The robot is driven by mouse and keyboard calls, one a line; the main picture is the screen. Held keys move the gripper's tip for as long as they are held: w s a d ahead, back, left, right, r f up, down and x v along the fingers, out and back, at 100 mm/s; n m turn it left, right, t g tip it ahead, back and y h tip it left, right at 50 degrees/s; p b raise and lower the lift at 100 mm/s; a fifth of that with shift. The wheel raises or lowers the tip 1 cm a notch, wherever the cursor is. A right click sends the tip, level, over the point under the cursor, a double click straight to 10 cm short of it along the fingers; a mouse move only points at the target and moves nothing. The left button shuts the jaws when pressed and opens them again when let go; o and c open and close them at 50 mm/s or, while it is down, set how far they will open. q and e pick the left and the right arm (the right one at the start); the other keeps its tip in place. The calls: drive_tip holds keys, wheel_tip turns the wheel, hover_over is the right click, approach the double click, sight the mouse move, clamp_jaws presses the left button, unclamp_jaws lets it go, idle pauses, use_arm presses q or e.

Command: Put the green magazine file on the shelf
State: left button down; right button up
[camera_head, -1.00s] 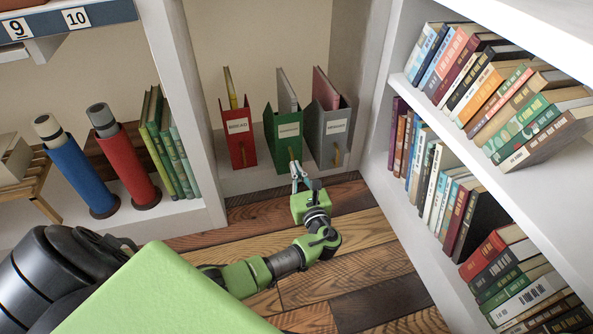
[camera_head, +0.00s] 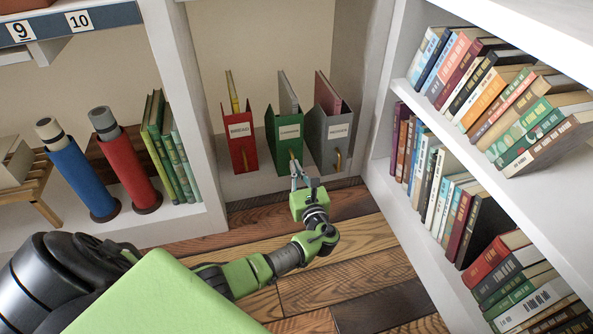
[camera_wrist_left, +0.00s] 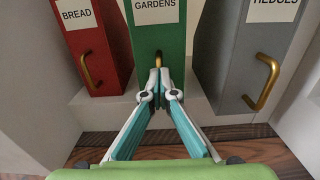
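The green magazine file (camera_head: 284,140), labelled GARDENS, stands upright in the low shelf bay between a red file and a grey file, with a grey item in it. Its brass handle (camera_wrist_left: 159,60) faces me. It also shows in the left wrist view (camera_wrist_left: 158,37). My left gripper (camera_head: 294,160) is at the front of the file. In the wrist view its fingertips (camera_wrist_left: 158,75) close together at the handle. The fingers hide the file's lower front. The white shelf (camera_head: 240,186) has its front edge just above the floor. My right gripper is not in view.
The red BREAD file (camera_head: 240,142) is close on the left and the grey HEDGES file (camera_head: 328,140) close on the right. A white bookcase (camera_head: 380,190) full of books stands at right. Blue (camera_head: 80,175) and red (camera_head: 130,165) cylinders stand at left. The plank floor (camera_head: 345,240) is clear.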

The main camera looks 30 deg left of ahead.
use_arm(q)
drive_tip(key=shift+b+x, duration=0.65)
drive_tip(key=shift+x, duration=1.35)
drive_tip(key=p+v, duration=0.2)
drive_tip(key=v, duration=0.2)
idle(0.4)
